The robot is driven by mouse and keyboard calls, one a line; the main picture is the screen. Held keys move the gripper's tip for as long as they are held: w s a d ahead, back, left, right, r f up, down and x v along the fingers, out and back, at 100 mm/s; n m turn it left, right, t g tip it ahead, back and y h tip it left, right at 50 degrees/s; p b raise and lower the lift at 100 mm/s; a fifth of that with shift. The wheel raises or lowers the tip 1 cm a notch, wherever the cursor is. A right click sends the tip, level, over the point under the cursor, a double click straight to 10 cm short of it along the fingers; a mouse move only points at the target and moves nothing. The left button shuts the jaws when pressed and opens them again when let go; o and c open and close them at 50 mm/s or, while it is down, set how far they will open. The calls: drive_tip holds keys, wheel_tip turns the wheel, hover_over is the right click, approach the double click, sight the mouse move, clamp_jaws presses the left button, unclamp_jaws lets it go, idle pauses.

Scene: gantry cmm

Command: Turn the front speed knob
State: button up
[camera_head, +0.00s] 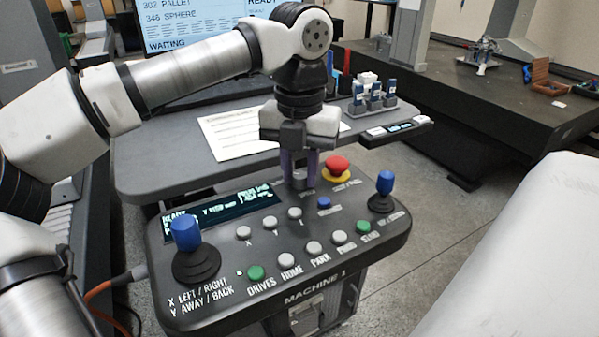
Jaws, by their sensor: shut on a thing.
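The control panel (228,284) is a dark console marked MACHINE 1. My gripper (299,178) points straight down at the panel's back edge, left of the red emergency stop button (337,165). Its two purple-grey fingers are closed around a small grey knob (299,182), which I take to be the speed knob. The fingers cover most of the knob, so its pointer cannot be seen. The label beside it is too small to read surely.
A blue-topped joystick (187,236) stands at the panel's left and another (384,185) at its right. Several white, green and blue buttons fill the middle. A lit display (222,208) lies left of my gripper. Behind are a grey desk (165,165) and a monitor (205,22).

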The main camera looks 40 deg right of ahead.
sight(300, 175)
drive_tip(key=shift+n, duration=0.9)
drive_tip(key=o, duration=1)
drive_tip(key=shift+r+p, duration=1.05)
drive_tip(key=shift+r, duration=5.9)
